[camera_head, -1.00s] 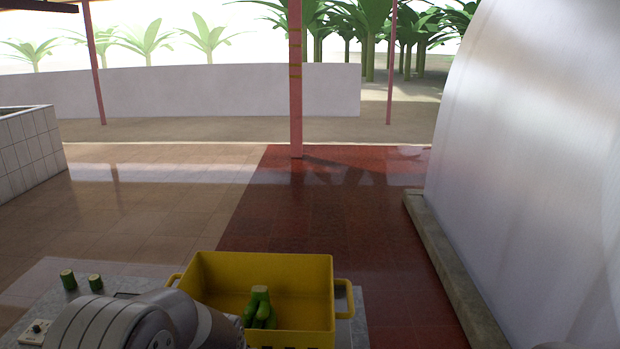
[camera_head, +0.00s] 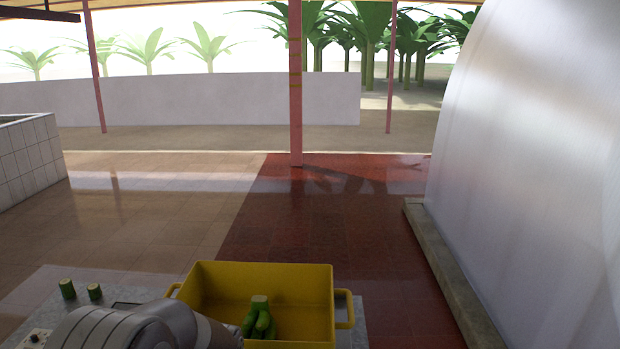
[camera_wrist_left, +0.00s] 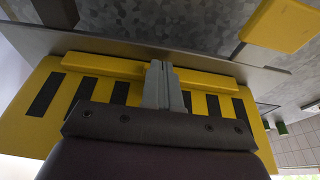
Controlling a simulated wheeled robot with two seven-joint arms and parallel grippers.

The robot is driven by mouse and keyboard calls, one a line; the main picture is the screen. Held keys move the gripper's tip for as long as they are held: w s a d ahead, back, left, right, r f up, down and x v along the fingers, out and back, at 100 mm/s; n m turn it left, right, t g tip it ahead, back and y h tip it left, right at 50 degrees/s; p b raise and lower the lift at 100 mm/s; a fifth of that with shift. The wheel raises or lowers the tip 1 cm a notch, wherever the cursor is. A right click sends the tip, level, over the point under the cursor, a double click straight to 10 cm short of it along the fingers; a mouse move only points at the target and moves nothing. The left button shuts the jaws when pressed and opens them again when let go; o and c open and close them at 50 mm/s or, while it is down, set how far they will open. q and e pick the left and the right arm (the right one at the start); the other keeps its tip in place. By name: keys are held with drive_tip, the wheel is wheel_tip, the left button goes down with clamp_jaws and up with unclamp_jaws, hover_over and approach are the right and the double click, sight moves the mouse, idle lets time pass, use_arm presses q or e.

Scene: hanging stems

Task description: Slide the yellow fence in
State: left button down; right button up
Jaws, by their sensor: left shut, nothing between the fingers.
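The yellow fence (camera_wrist_left: 100,95), a yellow panel with black stripes and a raised yellow lip, spans the left wrist view. My left gripper (camera_wrist_left: 163,68) is shut and empty, its fingertips in front of the fence at the lip. I cannot tell whether the fingers touch it. The dark wrist body hides the fence's lower middle. In the head view my left arm covers the bottom left, and its fingers and the fence do not show. My right gripper is in neither view.
A yellow crate (camera_head: 318,290) holding green bananas (camera_head: 260,318) stands on a grey table (camera_head: 48,298) right of my left arm. Two green stubs (camera_head: 67,289) stand at the table's left. A large pale curved wall (camera_head: 540,170) rises at right. The tiled floor beyond is clear.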

use_arm(q)
drive_tip(key=shift+w, duration=0.15)
idle(0.4)
drive_tip(key=shift+w+r+p, duration=0.15)
drive_tip(key=shift+w+p, duration=0.25)
drive_tip(key=shift+w, duration=1)
drive_tip(key=shift+s+r+p, duration=0.1)
drive_tip(key=shift+r+p, duration=0.2)
drive_tip(key=shift+r, duration=0.05)
drive_tip(key=p+v, duration=0.2)
drive_tip(key=v, duration=0.1)
drive_tip(key=s+p+v, duration=0.1)
drive_tip(key=p+v, duration=0.1)
drive_tip(key=shift+s+r, duration=0.15)
drive_tip(key=shift+s, duration=0.1)
